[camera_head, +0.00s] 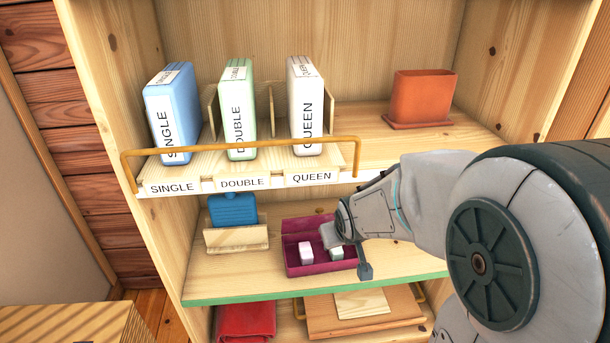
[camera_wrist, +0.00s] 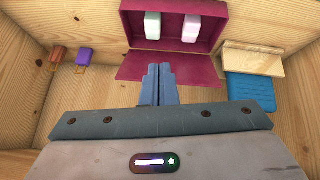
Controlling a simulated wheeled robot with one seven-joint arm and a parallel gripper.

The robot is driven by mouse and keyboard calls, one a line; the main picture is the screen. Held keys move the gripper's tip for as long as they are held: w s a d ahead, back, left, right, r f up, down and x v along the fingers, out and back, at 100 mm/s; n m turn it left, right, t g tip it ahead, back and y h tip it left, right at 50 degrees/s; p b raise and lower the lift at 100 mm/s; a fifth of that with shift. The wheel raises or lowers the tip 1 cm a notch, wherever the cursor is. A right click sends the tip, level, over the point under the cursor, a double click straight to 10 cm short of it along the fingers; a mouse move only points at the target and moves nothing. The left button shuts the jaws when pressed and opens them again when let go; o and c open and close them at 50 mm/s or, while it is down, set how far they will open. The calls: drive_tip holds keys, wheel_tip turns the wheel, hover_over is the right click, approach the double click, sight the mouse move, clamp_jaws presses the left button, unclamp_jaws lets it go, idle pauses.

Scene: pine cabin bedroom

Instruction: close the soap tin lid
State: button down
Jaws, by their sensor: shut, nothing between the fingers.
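The soap tin (camera_head: 291,264) is a maroon box on the middle shelf. Two pale soap bars, one pinkish (camera_head: 306,253) and one whitish-green (camera_wrist: 152,25), stand in it. Its lid (camera_head: 308,223) is open, raised at the back of the tin; in the wrist view it shows as a flat maroon panel (camera_wrist: 133,67) beside the tin (camera_wrist: 128,28). My gripper (camera_wrist: 160,68) is shut and empty. Its fingertips overlap the lid in the wrist view; I cannot tell whether they touch it. In the head view my gripper (camera_head: 329,236) partly hides the tin's right side and the lid.
A blue item (camera_head: 232,209) and a wooden stand (camera_head: 236,239) are left of the tin. Small brown (camera_wrist: 57,54) and purple (camera_wrist: 83,57) items lie on its other side. The upper shelf, with a yellow rail (camera_head: 240,148), is close above. The green-edged shelf front (camera_head: 250,296) is clear.

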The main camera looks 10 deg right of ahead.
sight(318, 209)
drive_tip(key=w+a+f+t+b, duration=0.1)
drive_tip(key=w, duration=0.4)
drive_tip(key=w+f+t+y+b, duration=0.1)
drive_tip(key=w, duration=0.5)
drive_tip(key=w+a+f+n+t+y, duration=0.1)
drive_tip(key=w+f, duration=0.1)
drive_tip(key=w, duration=0.4)
drive_tip(key=shift+a+t+b, duration=0.3)
drive_tip(key=shift+a+b, duration=0.05)
drive_tip(key=shift+b, duration=0.05)
drive_tip(key=shift+s+f, duration=0.1)
